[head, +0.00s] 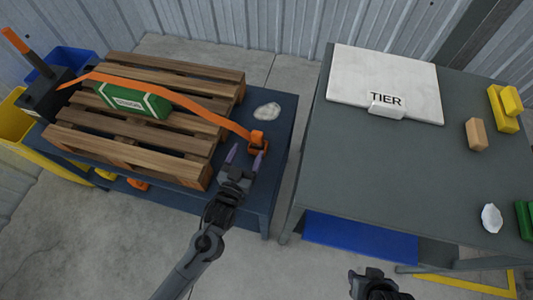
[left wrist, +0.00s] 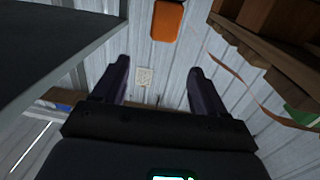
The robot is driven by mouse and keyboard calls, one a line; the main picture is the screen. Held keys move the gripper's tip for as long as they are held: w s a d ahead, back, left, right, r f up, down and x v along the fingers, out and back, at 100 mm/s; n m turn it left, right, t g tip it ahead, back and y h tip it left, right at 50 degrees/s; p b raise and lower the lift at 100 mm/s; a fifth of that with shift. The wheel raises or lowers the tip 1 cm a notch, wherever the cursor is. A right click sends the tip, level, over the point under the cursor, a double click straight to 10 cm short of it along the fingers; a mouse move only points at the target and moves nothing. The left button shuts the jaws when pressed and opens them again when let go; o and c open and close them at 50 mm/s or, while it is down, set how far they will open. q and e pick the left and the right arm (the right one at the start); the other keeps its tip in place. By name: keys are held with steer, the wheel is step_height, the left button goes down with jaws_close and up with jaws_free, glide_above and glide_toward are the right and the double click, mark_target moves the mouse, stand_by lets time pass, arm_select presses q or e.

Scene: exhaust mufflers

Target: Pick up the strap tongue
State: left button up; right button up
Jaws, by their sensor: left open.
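The orange strap tongue (head: 258,140) is at the right end of the orange strap (head: 190,107), over the blue table beside the pallet. An orange block-like end, which looks like the tongue, shows at the top of the left wrist view (left wrist: 167,20), beyond the fingertips. My left gripper (head: 245,156) is open, with purple fingers pointing at the tongue from the near side. In the left wrist view the gap between its fingers (left wrist: 158,66) is empty. My right gripper (head: 378,287) is at the bottom edge, partly cut off; its fingers are unclear.
The strap crosses a wooden pallet (head: 120,148) and a green box (head: 132,101) on the blue table (head: 277,150). A whitish lump (head: 267,110) lies behind the tongue. A grey table (head: 400,170) with a white TIER board (head: 385,75) stands right, across a gap.

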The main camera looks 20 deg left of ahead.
mark_target(256, 137)
arm_select(q)
steer(key=w+b, duration=0.1)
steer(key=w, duration=0.1)
steer(key=w+f+b, duration=0.1)
steer(key=w, duration=0.1)
steer(key=w+b, duration=0.1)
steer(key=w, duration=0.1)
steer(key=shift+w+a+f, duration=0.1)
steer(key=shift+a+f, duration=0.05)
steer(key=shift+f, duration=0.1)
steer(key=shift+w+f+b, duration=0.15)
steer(key=shift+w+b, duration=0.35)
steer(key=shift+b, duration=0.1)
steer(key=w+b, duration=0.1)
steer(key=w, duration=0.2)
steer(key=shift+w+b, duration=0.15)
steer(key=shift+b, duration=0.25)
steer(key=shift+w, duration=0.45)
arm_select(e)
step_height(256, 137, down, 7)
steer(key=shift+a+f, duration=0.15)
steer(key=shift+a, duration=0.05)
arm_select(q)
steer(key=shift+s, duration=0.15)
